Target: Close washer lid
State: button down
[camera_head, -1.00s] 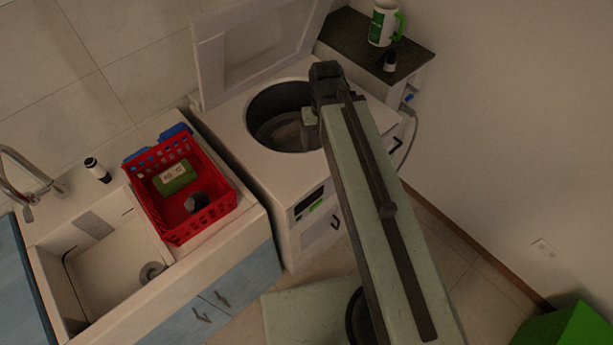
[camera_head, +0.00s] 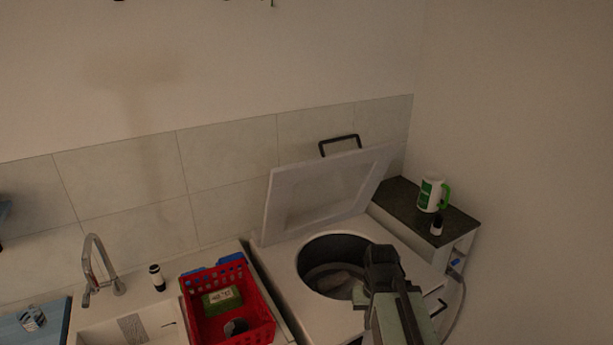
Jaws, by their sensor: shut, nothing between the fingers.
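The washer (camera_head: 285,262) stands right of the red basket, its round drum opening (camera_head: 340,255) showing. Something pale lies inside the drum. The washer lid (camera_head: 325,192) is open, tilted up and leaning back at the rear, with a dark handle (camera_head: 340,145) at its top edge. My gripper (camera_head: 361,296) is shut and empty, near the front right rim of the drum opening, in front of and below the lid. The gripper is apart from the lid. My arm hides part of the washer's front.
A red basket (camera_head: 262,310) with a green packet stands left of the washer by the sink (camera_head: 140,325) and tap. A dark-topped side cabinet (camera_head: 405,203) at right holds a white and green mug (camera_head: 428,194) and a small dark bottle (camera_head: 437,225). The wall is close behind.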

aim_at(282, 180)
jog(key=u, duration=0.1)
jog(key=k, duration=0.1)
jog(key=u, duration=3.65)
jog(key=k, duration=1.05)
jog(key=z, duration=1.2)
jog(key=i, duration=1)
jog(key=u, duration=0.1)
